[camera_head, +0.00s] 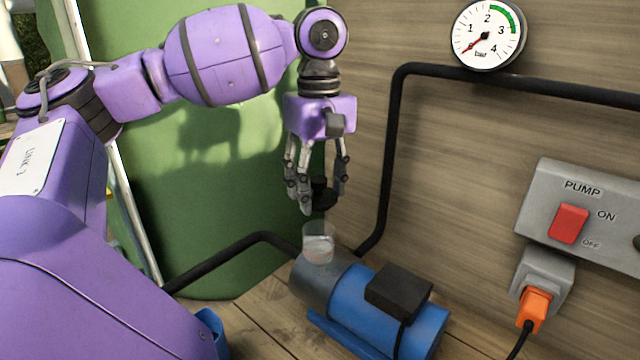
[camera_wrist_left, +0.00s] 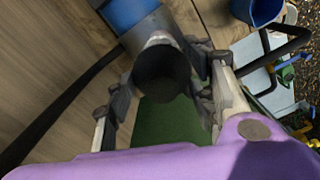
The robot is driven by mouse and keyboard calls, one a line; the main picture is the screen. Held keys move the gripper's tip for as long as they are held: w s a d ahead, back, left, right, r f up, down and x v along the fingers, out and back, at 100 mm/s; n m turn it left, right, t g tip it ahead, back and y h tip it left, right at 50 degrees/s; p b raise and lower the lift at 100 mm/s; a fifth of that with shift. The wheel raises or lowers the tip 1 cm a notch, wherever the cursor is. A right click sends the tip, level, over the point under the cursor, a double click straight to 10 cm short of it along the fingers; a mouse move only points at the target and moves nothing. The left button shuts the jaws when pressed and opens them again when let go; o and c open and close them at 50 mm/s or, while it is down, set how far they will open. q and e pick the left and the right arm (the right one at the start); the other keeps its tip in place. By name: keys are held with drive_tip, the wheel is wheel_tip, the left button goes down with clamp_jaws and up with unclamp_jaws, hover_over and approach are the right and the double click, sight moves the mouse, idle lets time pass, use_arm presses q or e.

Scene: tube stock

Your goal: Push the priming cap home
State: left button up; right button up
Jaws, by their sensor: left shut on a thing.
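The black priming cap (camera_head: 323,194) is between the fingers of my left gripper (camera_head: 319,189), which is shut on it. In the left wrist view the cap (camera_wrist_left: 162,76) appears as a dark round shape between the two fingers of the gripper (camera_wrist_left: 163,92). The cap is above the clear priming cup (camera_head: 318,246), with a small gap visible between them in the head view. The cup stands upright on the grey end of the blue pump (camera_head: 365,302) and has some liquid in it. My right gripper is not in view.
A black pipe (camera_head: 393,150) runs up the wooden wall beside the gripper to a pressure gauge (camera_head: 488,33). A large green tank (camera_head: 215,170) stands behind the arm. A switch box (camera_head: 575,216) with a red switch and an orange plug (camera_head: 534,306) are at right.

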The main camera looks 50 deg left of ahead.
use_arm(q)
drive_tip(key=shift+f, duration=0.45)
drive_tip(key=shift+f+b, duration=0.65)
drive_tip(key=shift+f, duration=1.3)
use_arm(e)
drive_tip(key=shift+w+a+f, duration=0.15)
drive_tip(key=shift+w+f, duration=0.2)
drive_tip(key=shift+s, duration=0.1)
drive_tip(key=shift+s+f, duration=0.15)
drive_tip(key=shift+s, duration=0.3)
use_arm(q)
drive_tip(key=shift+p, duration=0.4)
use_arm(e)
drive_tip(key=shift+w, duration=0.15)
